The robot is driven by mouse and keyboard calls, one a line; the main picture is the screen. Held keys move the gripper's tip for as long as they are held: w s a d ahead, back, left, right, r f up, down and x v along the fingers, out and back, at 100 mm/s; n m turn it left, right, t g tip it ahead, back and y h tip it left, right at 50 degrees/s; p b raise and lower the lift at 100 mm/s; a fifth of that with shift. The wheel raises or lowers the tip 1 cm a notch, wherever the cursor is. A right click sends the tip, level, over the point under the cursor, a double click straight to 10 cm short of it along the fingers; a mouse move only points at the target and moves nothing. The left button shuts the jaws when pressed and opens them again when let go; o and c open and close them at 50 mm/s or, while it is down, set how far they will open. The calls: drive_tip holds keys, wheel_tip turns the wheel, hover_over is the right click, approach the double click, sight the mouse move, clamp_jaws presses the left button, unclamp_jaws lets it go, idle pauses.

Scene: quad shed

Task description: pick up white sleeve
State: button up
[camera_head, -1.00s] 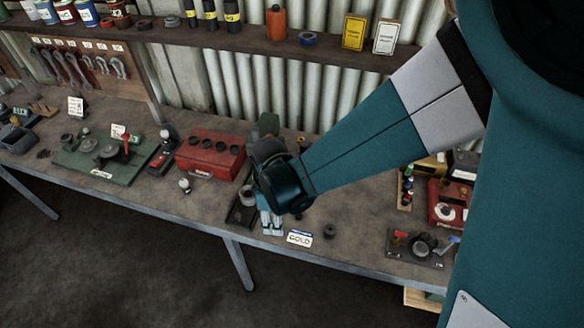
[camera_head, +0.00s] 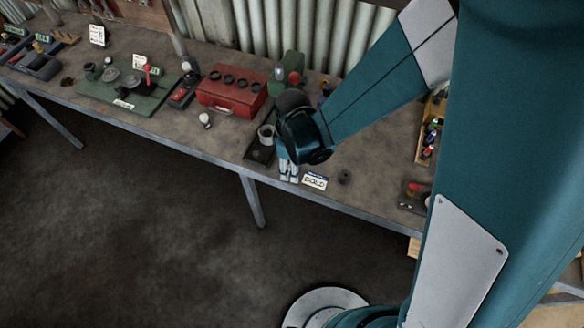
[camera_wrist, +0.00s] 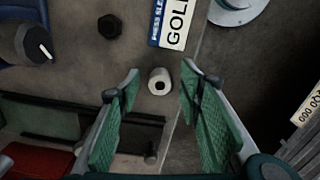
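The white sleeve (camera_wrist: 159,81) is a short, pale cylinder with a dark hole, seen end-on on the bench in the wrist view. My gripper (camera_head: 289,176) points down over the bench beside the GOLD card (camera_head: 314,181). In the wrist view its two green-padded fingers are open, one on each side of the sleeve, with gaps between the pads and it. How far the fingertips are above the bench is hard to tell. I cannot make out the sleeve in the head view, where my gripper covers that spot.
A dark nut-like piece (camera_head: 345,176) lies right of the card. A black tray with a grey ring (camera_head: 266,135) is close left of my gripper, and a red box (camera_head: 231,98) stands behind. The bench's front edge is close. Bare bench lies further right.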

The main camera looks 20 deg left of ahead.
drive_tip(key=c, duration=0.8)
drive_tip(key=shift+r, duration=0.1)
drive_tip(key=shift+r, duration=4.9)
